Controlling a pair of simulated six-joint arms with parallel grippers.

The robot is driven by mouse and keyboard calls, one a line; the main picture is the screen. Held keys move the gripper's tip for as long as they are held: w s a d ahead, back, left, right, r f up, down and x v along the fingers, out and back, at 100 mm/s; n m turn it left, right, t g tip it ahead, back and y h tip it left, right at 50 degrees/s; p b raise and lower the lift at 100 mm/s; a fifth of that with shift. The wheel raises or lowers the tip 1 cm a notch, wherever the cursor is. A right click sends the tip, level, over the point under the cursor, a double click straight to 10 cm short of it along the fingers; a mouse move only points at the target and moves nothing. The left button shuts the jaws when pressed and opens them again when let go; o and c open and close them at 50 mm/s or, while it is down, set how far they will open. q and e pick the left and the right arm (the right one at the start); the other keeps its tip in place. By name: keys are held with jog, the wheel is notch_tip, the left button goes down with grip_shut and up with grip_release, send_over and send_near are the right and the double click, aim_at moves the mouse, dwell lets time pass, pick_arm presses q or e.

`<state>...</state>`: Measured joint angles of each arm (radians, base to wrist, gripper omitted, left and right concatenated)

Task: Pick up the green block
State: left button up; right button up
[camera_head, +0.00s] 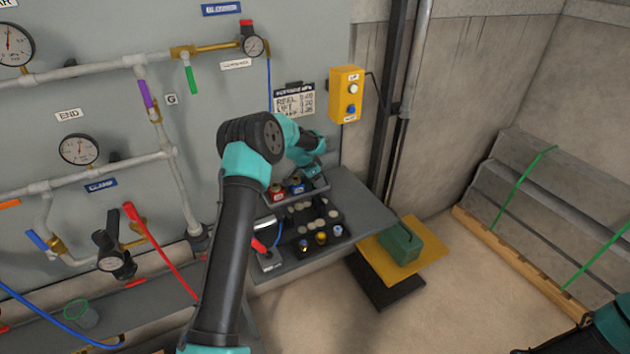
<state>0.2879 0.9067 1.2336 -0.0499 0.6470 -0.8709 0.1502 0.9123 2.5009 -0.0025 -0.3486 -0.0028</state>
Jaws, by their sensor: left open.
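A grey bench (358,197) holds a black tray (302,232) with several small round parts, and red and blue items. A yellow button box (346,94) hangs on the wall. Pipes and gauges fill the left.

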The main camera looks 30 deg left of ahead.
pick_arm(q)
jog(key=shift+c, duration=0.2)
jog(key=c, duration=0.8)
jog(key=shift+r, duration=0.15)
notch_tip(320, 180, up, 10)
jog(key=shift+f, duration=0.1)
dwell(0.5)
